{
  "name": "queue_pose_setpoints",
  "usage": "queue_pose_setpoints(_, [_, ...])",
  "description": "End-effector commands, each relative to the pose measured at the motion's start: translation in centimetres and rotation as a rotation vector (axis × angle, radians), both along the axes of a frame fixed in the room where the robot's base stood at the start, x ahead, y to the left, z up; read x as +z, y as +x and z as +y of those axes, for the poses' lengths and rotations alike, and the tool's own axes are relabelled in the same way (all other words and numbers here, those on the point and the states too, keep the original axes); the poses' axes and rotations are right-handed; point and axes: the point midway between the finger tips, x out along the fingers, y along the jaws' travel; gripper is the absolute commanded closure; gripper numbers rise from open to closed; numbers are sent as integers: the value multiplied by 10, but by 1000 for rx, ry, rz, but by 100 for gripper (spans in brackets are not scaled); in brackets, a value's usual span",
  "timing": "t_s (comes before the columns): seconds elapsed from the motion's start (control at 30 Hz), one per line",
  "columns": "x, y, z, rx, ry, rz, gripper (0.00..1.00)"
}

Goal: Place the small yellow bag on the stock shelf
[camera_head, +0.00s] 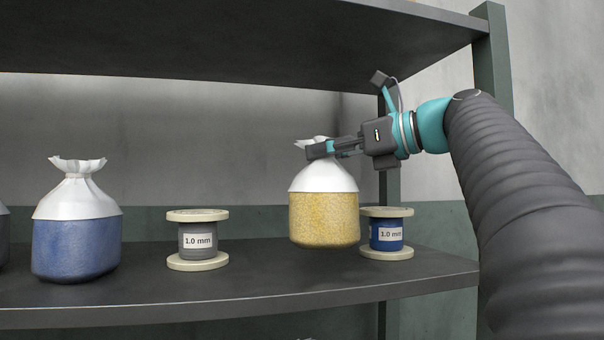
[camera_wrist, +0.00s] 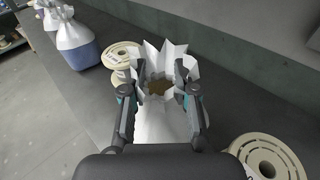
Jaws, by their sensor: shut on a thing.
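The small yellow bag (camera_head: 324,215) has a white gathered top and hangs upright from my gripper (camera_head: 322,150), over the shelf board between two spools. My gripper is shut on its white neck. In the wrist view, the fingers of my gripper (camera_wrist: 158,88) close on both sides of the bag's open, crimped top (camera_wrist: 160,112); its yellow part is hidden there. The bag's underside looks close to the stock shelf (camera_head: 260,278); I cannot tell whether it touches.
A grey spool (camera_head: 198,240) stands left of the bag. A blue spool (camera_head: 387,233) stands close on its right, partly behind it. A blue bag (camera_head: 77,235) stands further left. An upper shelf board (camera_head: 240,40) hangs above my gripper, and a post (camera_head: 492,90) stands at the right.

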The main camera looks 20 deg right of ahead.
Motion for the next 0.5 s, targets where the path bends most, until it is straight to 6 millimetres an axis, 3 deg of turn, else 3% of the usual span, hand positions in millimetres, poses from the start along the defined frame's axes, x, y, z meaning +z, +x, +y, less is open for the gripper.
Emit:
queue_pose_setpoints(0.2, [2,23,25,4,0,-5,100])
queue_pose_setpoints(0.5, [-6,32,33,0,1,-4,100])
